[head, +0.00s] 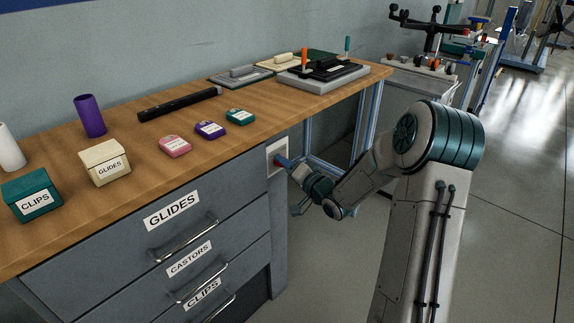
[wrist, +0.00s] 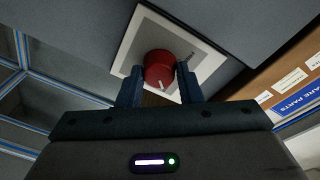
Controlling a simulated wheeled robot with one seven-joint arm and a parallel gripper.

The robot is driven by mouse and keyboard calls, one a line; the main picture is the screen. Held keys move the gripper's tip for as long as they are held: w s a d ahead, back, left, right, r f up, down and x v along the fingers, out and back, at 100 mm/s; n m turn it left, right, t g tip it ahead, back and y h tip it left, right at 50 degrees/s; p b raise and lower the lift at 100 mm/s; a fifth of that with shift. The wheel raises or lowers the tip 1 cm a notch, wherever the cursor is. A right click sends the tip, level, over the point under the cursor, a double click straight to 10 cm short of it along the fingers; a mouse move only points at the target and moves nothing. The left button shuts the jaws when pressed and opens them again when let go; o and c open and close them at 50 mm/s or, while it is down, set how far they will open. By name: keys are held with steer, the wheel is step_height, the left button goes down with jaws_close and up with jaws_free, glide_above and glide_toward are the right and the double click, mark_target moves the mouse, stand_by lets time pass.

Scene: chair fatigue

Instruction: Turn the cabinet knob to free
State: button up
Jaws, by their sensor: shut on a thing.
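The cabinet knob (wrist: 159,70) is red and round with a white pointer line. It sits on a white square plate (wrist: 133,45) on the cabinet's grey side. A mark shows on the plate near the knob's upper right in the wrist view. My gripper (wrist: 160,80) has its two blue fingers on either side of the knob, shut on it. In the head view the plate (head: 270,160) is on the cabinet's right side below the worktop, and my gripper (head: 281,161) reaches it. The knob is mostly hidden there.
The grey cabinet (head: 130,240) has drawers labelled GLIDES, CASTORS and CLIPS with bar handles. The wooden worktop (head: 140,140) above holds small boxes, coloured tags, a purple cylinder (head: 90,116) and a black bar. A blue frame (head: 370,115) stands under the worktop's right end. Open floor lies right of my arm.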

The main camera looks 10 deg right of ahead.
steer(key=shift+d+f+n+b, duration=0.1)
steer(key=shift+f+n+b, duration=0.05)
steer(key=shift+n+b, duration=0.15)
steer(key=shift+d+f+n+y+b, duration=0.1)
steer(key=shift+n+y+b, duration=0.45)
steer(key=shift+n+b, duration=2.45)
steer(key=shift+n+y+b, duration=0.5)
steer(key=shift+n+b, duration=2.2)
steer(key=shift+n, duration=0.65)
steer(key=shift+d+f+n+y+b, duration=0.1)
steer(key=shift+n+y+b, duration=0.45)
steer(key=shift+n+b, duration=2.45)
steer(key=shift+n, duration=0.25)
steer(key=shift+r, duration=0.1)
steer(key=o, duration=1)
steer(key=shift+w, duration=0.1)
steer(key=shift+c, duration=0.2)
steer(key=shift+a, duration=0.1)
